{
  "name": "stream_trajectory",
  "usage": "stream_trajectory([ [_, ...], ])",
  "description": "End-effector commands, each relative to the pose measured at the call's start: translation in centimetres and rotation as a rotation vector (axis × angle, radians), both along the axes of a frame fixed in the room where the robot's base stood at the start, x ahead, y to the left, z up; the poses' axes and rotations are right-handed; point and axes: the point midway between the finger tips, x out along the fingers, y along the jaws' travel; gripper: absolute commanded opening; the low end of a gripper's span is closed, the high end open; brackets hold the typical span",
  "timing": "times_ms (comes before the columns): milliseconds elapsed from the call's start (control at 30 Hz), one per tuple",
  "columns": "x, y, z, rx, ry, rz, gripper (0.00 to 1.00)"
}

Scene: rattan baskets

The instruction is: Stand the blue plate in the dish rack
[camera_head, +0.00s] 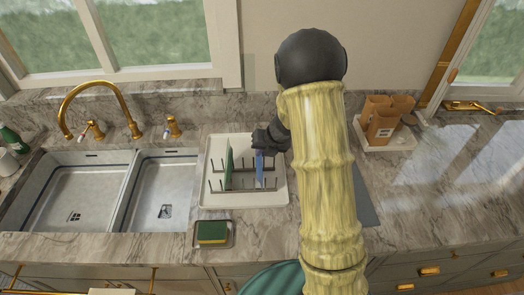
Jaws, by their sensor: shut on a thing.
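The dish rack (206,187) is a white tray with rows of dark upright pegs, on the counter right of the sink. The blue plate (259,168) shows edge-on as a narrow upright blue strip among the right-hand pegs. My gripper (262,146) is at the upper edge of the blue plate and shut on it. The fingertips are small and dark here, and my arm hides what lies to the right of them. I cannot tell whether the plate's lower edge touches the tray. A green plate (228,165) stands upright among the pegs to the left, apart from the blue one.
The double sink (128,190) with gold taps (134,128) lies to the left. A sponge (212,232) in a small dish sits in front of the rack. Brown packages (385,118) stand on a white tray at the right. The far right counter is clear.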

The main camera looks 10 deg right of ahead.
Motion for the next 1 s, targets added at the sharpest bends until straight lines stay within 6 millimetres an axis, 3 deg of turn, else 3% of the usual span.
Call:
stream_trajectory([
  [33,0.0,0.0,0.1,0.0,-0.001,0.0,0.0],
  [100,0.0,0.0,0.1,0.0,-0.001,0.0,0.2],
  [167,0.0,0.0,0.1,0.0,-0.001,0.0,0.31],
  [567,-0.2,-0.1,0.5,0.0,0.0,0.001,0.31],
  [767,-1.1,-0.8,3.0,-0.001,-0.004,0.0,0.31],
  [1000,-2.8,-2.0,7.3,0.0,-0.005,0.001,0.31],
])
